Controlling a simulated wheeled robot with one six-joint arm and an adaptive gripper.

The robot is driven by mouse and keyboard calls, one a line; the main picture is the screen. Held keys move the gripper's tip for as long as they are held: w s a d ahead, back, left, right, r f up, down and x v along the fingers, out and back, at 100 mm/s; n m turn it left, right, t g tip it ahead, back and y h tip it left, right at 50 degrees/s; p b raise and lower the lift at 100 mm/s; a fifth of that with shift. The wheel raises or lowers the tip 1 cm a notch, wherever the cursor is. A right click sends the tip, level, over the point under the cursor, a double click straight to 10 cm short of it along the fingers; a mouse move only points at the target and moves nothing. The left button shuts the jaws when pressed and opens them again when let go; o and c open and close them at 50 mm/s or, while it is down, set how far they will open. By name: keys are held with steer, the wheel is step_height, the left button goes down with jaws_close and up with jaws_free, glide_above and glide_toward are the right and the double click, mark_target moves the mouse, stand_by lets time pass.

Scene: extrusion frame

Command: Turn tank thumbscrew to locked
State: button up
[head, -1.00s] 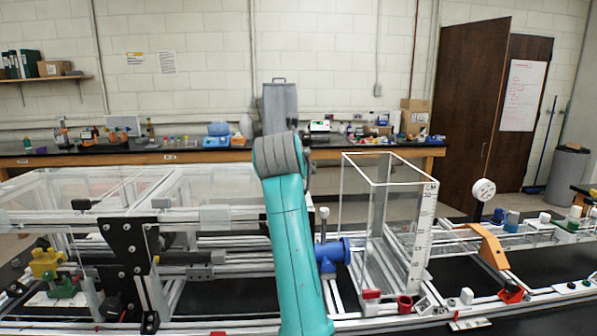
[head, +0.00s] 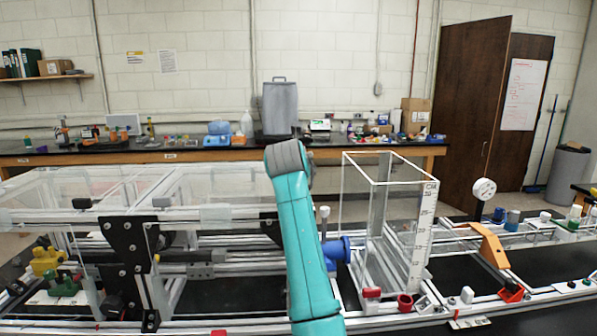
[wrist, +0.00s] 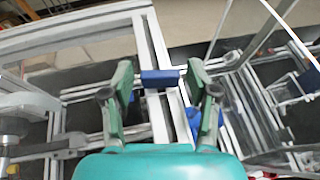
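The clear tank (head: 398,183) with a cm scale stands right of my arm in the head view. A small upright grey-topped knob (head: 324,211) stands beside the tank, above a blue fitting (head: 337,250). I cannot tell which part is the tank thumbscrew. My gripper (wrist: 160,82) shows in the wrist view with its two green-padded fingers apart. A blue block (wrist: 160,79) on a pale rail appears between the fingertips; I cannot tell whether they touch it. In the head view my teal arm hides the gripper.
Metal rails and clear covers (head: 205,185) fill the left. A red piece (head: 371,293) and a red cup (head: 405,302) sit at the tank's foot. An orange bracket (head: 489,246) and white dial (head: 483,189) stand to the right. A bench (head: 410,150) runs behind.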

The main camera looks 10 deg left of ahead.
steer(key=c, duration=0.8)
steer(key=shift+o, duration=0.2)
steer(key=shift+m+h, duration=0.3)
steer(key=shift+h, duration=0.1)
steer(key=m+h, duration=0.2)
steer(key=shift+a+h, duration=0.25)
steer(key=shift+h, duration=0.15)
steer(key=shift+r+m+g+h, duration=0.1)
steer(key=shift+m+g+h, duration=0.4)
steer(key=shift+m+h, duration=1.1)
steer(key=shift+m, duration=0.3)
steer(key=o, duration=1.1)
steer(key=shift+o, duration=0.2)
